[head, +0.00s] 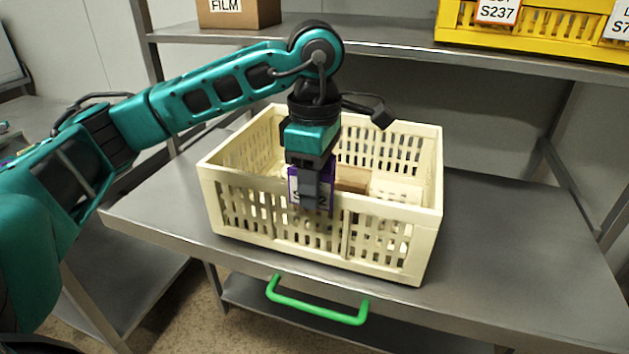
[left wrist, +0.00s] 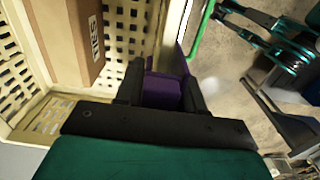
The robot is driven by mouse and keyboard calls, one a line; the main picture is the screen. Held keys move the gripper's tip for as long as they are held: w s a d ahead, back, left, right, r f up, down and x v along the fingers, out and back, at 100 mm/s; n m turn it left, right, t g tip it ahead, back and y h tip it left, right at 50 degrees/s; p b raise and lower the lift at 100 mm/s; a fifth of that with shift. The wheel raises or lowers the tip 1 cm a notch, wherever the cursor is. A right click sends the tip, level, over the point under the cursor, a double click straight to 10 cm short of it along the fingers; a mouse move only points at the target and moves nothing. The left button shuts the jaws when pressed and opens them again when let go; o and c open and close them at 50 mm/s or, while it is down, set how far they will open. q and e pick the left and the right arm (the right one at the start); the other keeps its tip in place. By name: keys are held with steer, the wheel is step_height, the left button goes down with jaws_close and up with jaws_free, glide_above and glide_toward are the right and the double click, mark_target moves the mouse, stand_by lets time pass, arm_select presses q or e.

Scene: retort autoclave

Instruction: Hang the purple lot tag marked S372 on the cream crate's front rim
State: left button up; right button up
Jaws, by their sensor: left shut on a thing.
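The cream crate (head: 285,238) stands on the steel table with its slotted front wall toward me. My left gripper (head: 311,190) points down at the middle of its front rim and is shut on the purple lot tag (head: 294,184). The tag's face is toward me in front of the wall. A finger covers the middle of its marking; an S and a 2 show. In the left wrist view the purple tag (left wrist: 161,91) sits between the dark fingers, at the end of the visible rim (left wrist: 171,35). I cannot tell whether the tag rests on the rim.
A green handle (head: 318,304) is on the table's front edge. The steel table (head: 520,250) is clear right of the crate. A shelf above holds a yellow crate (head: 545,25) and a FILM box (head: 240,12).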

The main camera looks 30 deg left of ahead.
arm_select(q)
steer(key=shift+f+b, duration=1.2)
steer(key=shift+f, duration=0.3)
steer(key=o, duration=1.1)
step_height(320, 180, up, 13)
steer(key=p, duration=0.3)
